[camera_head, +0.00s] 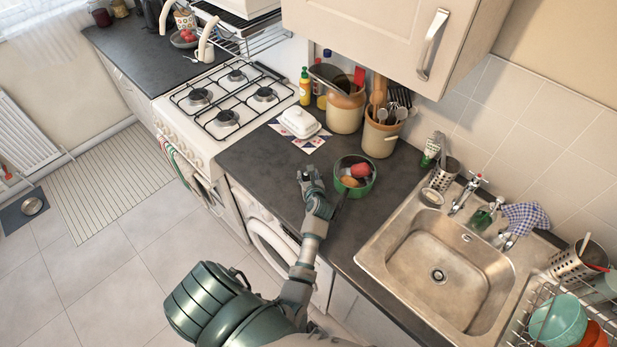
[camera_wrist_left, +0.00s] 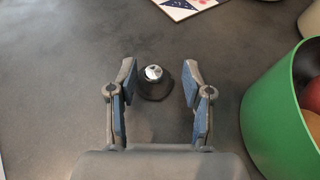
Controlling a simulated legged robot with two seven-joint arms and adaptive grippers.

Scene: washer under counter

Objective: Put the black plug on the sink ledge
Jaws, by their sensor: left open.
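The black plug (camera_wrist_left: 154,86) lies on the dark counter in the left wrist view, a dark disc with a shiny metal knob on top. My left gripper (camera_wrist_left: 158,84) is open, with one finger on each side of the plug, and does not hold it. In the head view my left gripper (camera_head: 309,177) is low over the counter, left of the green bowl, and the plug cannot be made out there. The steel sink (camera_head: 400,238) with its ledge is at the right. My right gripper is not in view.
The green bowl (camera_head: 341,181) of fruit stands close to the right of my left gripper; it also shows in the left wrist view (camera_wrist_left: 262,115).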

